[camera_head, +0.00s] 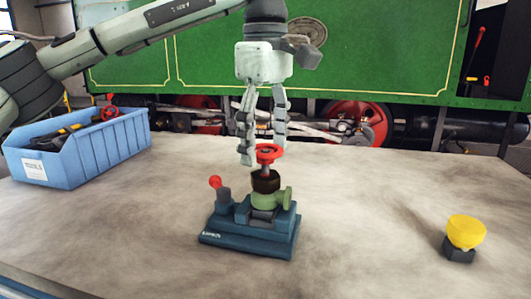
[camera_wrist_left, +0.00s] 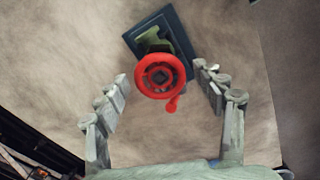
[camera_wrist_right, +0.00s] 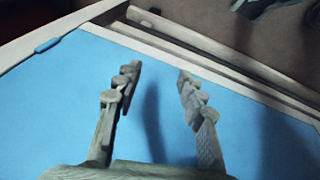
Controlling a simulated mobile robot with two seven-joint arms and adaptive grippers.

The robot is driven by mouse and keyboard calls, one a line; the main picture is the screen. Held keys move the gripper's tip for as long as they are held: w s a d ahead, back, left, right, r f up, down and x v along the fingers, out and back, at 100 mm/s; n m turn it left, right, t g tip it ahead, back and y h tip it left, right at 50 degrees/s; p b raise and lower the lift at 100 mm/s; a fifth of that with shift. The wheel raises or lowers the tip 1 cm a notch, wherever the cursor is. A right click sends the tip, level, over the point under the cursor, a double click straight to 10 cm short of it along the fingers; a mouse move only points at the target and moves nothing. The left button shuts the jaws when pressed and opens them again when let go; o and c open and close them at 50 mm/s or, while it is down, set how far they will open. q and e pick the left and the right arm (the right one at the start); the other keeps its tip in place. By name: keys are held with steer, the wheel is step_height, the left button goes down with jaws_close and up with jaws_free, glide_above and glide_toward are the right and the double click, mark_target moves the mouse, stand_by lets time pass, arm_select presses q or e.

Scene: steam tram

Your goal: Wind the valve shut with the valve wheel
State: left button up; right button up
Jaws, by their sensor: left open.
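The red valve wheel (camera_head: 268,152) sits on top of a green valve (camera_head: 268,200), which stands upright on a blue base (camera_head: 250,240) on the table. A small red ball-ended lever (camera_head: 215,182) stands at the base's left side. My left gripper (camera_head: 263,150) is open and points down over the wheel. In the left wrist view the wheel (camera_wrist_left: 160,75) lies between the two fingers, with gaps on both sides; no touch shows. My right gripper (camera_wrist_right: 158,80) is open and empty over a blue surface; it is out of the head view.
A blue bin (camera_head: 95,155) with tools and a red-handled part stands at the left of the table (camera_head: 350,210). A yellow-topped button (camera_head: 465,232) stands at the right. The green tram (camera_head: 390,60) is behind.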

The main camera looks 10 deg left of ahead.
arm_select(q)
steer(key=shift+p, duration=0.3)
arm_select(e)
steer(key=shift+r, duration=0.35)
arm_select(q)
steer(key=shift+c, duration=0.3)
